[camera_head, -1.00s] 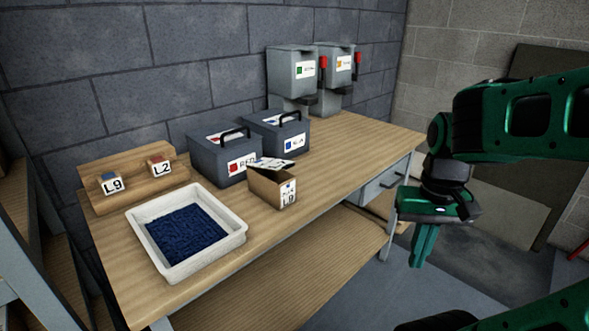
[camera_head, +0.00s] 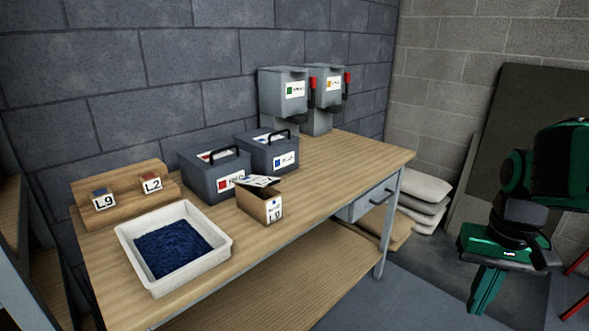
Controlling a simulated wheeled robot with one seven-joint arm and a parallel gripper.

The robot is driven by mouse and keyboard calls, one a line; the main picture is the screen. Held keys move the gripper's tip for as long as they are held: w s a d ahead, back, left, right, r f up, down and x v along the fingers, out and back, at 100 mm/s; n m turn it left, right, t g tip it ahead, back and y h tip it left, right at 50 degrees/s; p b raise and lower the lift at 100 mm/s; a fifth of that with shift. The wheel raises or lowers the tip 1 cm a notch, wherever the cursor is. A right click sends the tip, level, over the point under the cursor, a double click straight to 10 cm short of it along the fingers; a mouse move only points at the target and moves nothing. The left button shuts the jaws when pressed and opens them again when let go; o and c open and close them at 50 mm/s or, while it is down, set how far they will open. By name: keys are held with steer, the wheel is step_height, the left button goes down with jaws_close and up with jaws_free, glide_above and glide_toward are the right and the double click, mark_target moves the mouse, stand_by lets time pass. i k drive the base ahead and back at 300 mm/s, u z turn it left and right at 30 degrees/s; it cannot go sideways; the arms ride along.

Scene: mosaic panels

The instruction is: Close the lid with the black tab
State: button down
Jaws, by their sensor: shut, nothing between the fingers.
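A small brown cardboard box (camera_head: 250,205) stands on the workbench with its lid (camera_head: 258,181) raised at a slant. The lid carries a white label with dark marks; I cannot make out a black tab on it. Two dark grey boxes with black handles, one with a red label (camera_head: 209,180) and one with a blue label (camera_head: 265,155), stand behind it. My gripper (camera_head: 483,300) is shut and empty. It points down to the right of the bench, well away from the cardboard box and apart from everything.
A white tray (camera_head: 122,236) of blue pieces lies at the bench's front left, by a wooden rack (camera_head: 120,182) with L9 and L2 tags. Two grey dispensers (camera_head: 282,105) stand at the back. Pale sacks (camera_head: 425,187) are stacked beyond the bench (camera_head: 350,165). Its right part is clear.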

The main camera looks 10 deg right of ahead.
mark_target(258, 182)
steer(key=i, duration=1)
steer(key=z, duration=0.05)
